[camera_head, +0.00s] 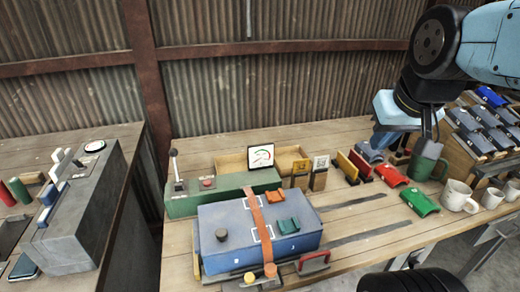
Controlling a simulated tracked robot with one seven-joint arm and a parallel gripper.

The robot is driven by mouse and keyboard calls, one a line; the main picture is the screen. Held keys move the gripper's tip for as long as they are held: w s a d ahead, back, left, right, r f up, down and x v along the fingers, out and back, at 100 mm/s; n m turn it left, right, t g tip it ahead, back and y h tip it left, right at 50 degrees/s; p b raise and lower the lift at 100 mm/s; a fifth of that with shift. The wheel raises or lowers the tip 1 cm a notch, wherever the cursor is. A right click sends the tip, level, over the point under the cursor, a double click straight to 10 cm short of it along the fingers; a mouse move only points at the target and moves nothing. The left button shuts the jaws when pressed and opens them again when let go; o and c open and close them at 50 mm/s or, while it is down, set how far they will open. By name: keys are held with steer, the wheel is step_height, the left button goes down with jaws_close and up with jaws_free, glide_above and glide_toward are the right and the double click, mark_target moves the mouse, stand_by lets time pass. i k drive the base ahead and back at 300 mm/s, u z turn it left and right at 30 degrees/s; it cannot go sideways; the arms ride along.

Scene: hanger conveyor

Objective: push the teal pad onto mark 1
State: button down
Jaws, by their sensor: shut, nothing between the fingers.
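The teal pad (288,226) lies on the top of a blue box (215,255), right of an orange strap (257,214) that runs across the box. White square outlines (265,233) are on the box top beside and partly under the strap, left of the pad. Their numbers are too small to read, so I cannot tell which is mark 1. My gripper (428,137) is shut and empty at the right, far from the pad, over or in front of a dark green mug (427,164).
An orange piece (276,197) lies behind the pad, and a dark knob (221,235) stands left of the strap. A green control box (179,206) with a lever is behind. Red and green cases and white mugs (457,195) stand at right.

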mark_target(290, 226)
steer(key=u, duration=0.8)
steer(key=k, duration=0.4)
steer(key=u, duration=0.2)
